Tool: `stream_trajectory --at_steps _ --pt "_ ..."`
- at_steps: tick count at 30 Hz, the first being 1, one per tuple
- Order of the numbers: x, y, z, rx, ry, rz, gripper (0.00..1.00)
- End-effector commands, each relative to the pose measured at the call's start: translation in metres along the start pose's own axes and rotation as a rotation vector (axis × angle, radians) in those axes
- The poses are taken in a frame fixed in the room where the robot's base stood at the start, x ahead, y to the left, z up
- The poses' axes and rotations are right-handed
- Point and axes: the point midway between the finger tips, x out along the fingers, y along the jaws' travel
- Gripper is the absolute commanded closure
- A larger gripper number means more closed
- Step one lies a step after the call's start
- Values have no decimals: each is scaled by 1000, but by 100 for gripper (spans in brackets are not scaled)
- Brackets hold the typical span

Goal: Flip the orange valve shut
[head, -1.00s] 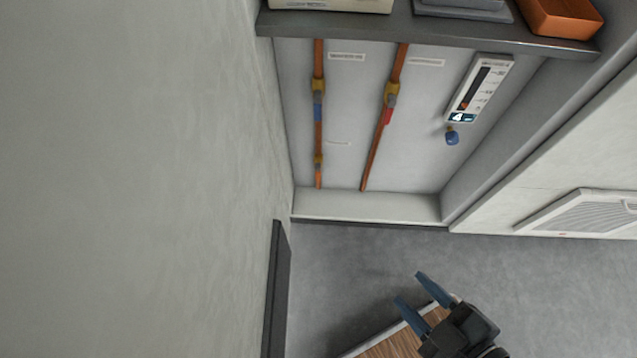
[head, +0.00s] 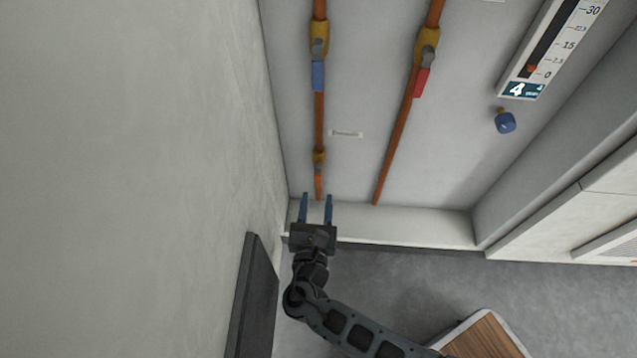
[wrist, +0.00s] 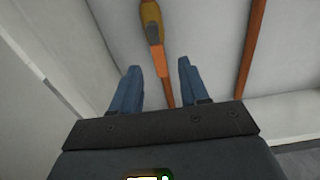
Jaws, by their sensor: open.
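The orange valve is the small yellow-bodied valve (head: 319,158) low on the left copper pipe. Its orange handle (head: 319,183) points down along the pipe. In the wrist view the valve's yellow body (wrist: 151,20) is at top centre, with a grey part and the handle below it. My gripper (head: 317,196) is open, with its two blue fingers pointing up at the handle's lower end. In the wrist view the gripper's fingertips (wrist: 160,65) lie left and right of the handle line, with nothing between them that I can see gripped. Contact and depth are unclear.
Higher on the left pipe is a valve with a blue handle (head: 318,76); the right pipe has one with a red handle (head: 422,82). A gauge (head: 548,50) and blue knob (head: 505,121) are at right. A plain wall (head: 140,180) stands close on the left.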

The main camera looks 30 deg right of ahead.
Motion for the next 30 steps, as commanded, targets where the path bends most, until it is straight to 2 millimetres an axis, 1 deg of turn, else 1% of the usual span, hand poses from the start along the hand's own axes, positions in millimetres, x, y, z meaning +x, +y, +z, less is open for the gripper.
stream_trajectory --at_steps 1,5,12,15,18,22,29,30 --pt "4 3 0 -14 -17 0 55" --pt "16 5 2 -26 -29 -1 55" --pt "53 4 2 -22 -28 -2 55" --pt "66 4 3 -22 -27 -2 55" --pt "75 4 3 -22 -26 0 55" --pt "80 4 4 -22 -25 0 55" --pt "81 4 5 -22 -24 0 55" --pt "81 4 5 -22 -24 0 57"
